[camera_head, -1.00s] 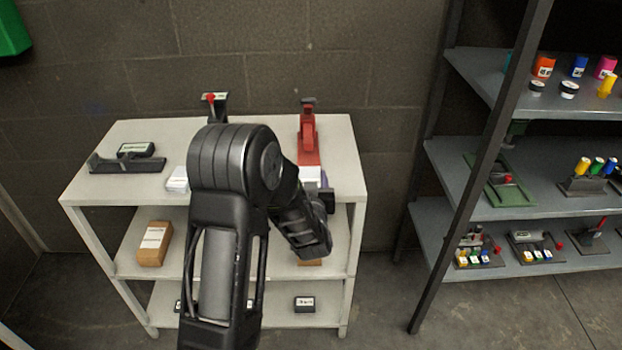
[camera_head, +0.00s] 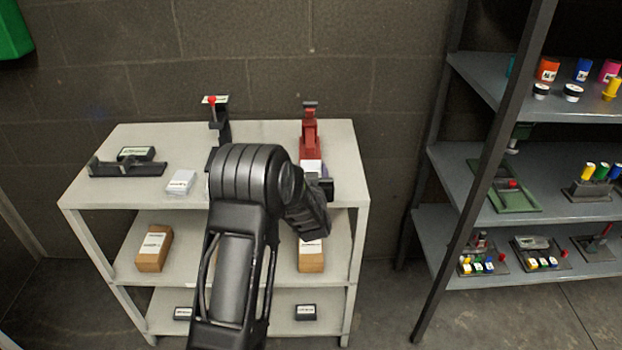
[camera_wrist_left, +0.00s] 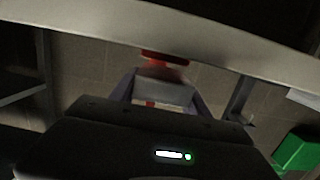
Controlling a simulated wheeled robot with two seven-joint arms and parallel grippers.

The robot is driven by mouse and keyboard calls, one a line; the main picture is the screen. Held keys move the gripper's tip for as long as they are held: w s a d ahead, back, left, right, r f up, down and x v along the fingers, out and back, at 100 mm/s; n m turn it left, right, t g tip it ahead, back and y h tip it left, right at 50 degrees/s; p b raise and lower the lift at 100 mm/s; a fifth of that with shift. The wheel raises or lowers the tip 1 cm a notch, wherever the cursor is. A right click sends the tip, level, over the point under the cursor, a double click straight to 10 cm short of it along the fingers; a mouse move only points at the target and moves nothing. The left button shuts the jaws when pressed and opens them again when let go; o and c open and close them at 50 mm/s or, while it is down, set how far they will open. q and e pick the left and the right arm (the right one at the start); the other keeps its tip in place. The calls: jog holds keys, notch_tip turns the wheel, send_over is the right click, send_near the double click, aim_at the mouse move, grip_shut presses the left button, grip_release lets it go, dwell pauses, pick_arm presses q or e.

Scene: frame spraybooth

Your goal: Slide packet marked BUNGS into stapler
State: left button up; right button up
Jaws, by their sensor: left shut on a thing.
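The red stapler (camera_head: 309,128) stands at the back right of the white shelf unit's top. Its red part also shows, blurred, in the left wrist view (camera_wrist_left: 165,58). My left gripper (camera_head: 315,171) is just in front of it, shut on a white packet (camera_head: 310,166). The packet also shows pale between the two fingers in the left wrist view (camera_wrist_left: 163,93). Its far end is close to the stapler; I cannot tell whether it is inside. No marking on it can be read. My forearm and wrist hide part of the tabletop. My right gripper is not in view.
On the white unit (camera_head: 90,203) are another white packet (camera_head: 181,182), a black tool with a red knob (camera_head: 217,118) and a low black holder (camera_head: 126,168). Brown boxes (camera_head: 154,248) sit on the shelf below. A grey rack (camera_head: 480,165) stands at the right.

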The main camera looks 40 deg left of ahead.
aim_at(311, 166)
pick_arm(q)
jog(key=shift+b+x, duration=0.8)
jog(key=shift+x, duration=0.7)
jog(key=shift+f, duration=0.15)
jog(key=o, duration=1.5)
jog(key=shift+s, duration=0.1)
jog(key=b+v, duration=0.1)
jog(key=v, duration=0.6)
jog(key=shift+s+d, duration=0.25)
